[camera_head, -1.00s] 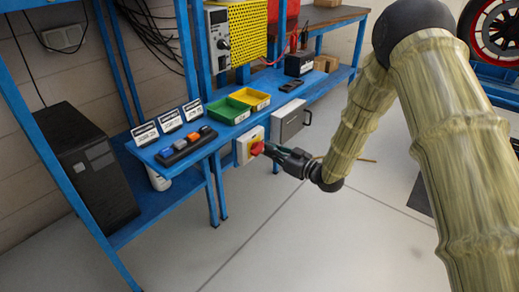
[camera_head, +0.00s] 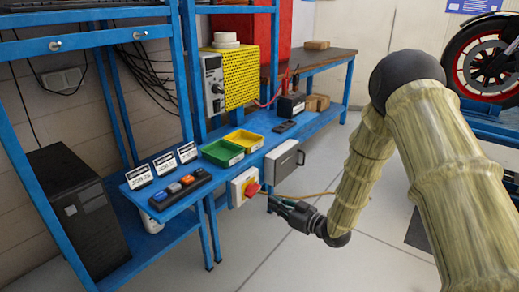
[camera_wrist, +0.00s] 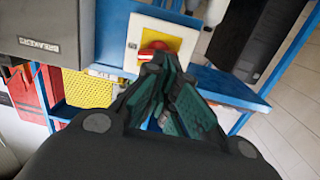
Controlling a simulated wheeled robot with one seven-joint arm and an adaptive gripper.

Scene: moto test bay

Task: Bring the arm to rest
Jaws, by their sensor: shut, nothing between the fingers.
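My arm, in a ribbed tan sleeve, reaches in from the right in the head view. My gripper (camera_head: 278,203) is shut and empty. It hangs in front of the blue bench, just right of a red rotary switch (camera_head: 252,189) on a yellow and white plate. In the wrist view the dark green fingers (camera_wrist: 160,75) point at the red switch (camera_wrist: 153,50) and overlap its lower edge. I cannot tell whether they touch it.
Green (camera_head: 222,153) and yellow (camera_head: 244,140) bins, a button strip (camera_head: 180,188) and a grey box (camera_head: 284,160) sit along the blue bench. A black computer tower (camera_head: 80,205) stands left. A wheel (camera_head: 485,55) is at right. The floor (camera_head: 300,255) below my gripper is clear.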

